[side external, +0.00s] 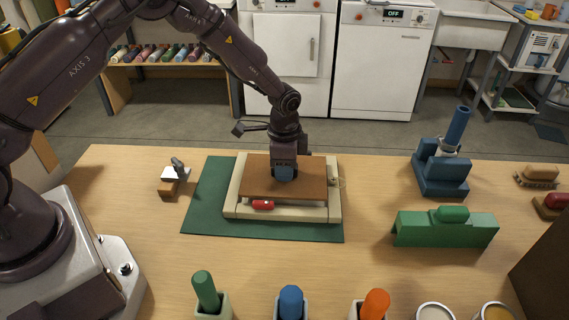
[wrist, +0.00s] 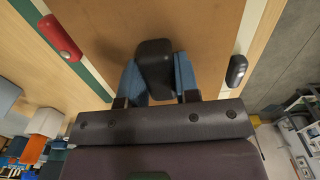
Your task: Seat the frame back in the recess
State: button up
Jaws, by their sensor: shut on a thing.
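The frame is a flat brown panel (side external: 256,178) with a black grip block (wrist: 154,68) standing on it. My gripper (side external: 285,172) points down over the panel. In the wrist view its blue fingers (wrist: 158,80) are shut on the black block, one on each side. The cream surround (side external: 232,205) with the recess lies on a green mat (side external: 205,205). The panel is over the surround, toward its back; a pale strip shows along the front. I cannot tell how high the panel sits. A red catch (side external: 263,204) is at the front, and a dark catch (wrist: 236,71) at another side.
A small block with a white top (side external: 174,178) stands left of the mat. A blue stand (side external: 440,170) and a green block holder (side external: 445,228) stand to the right. Coloured handles in holders and cans line the front edge. Wood between these is bare.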

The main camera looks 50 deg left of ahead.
jog(key=shift+f, duration=1.15)
jog(key=o, duration=1)
jog(key=shift+r, duration=0.1)
jog(key=shift+r, duration=3.95)
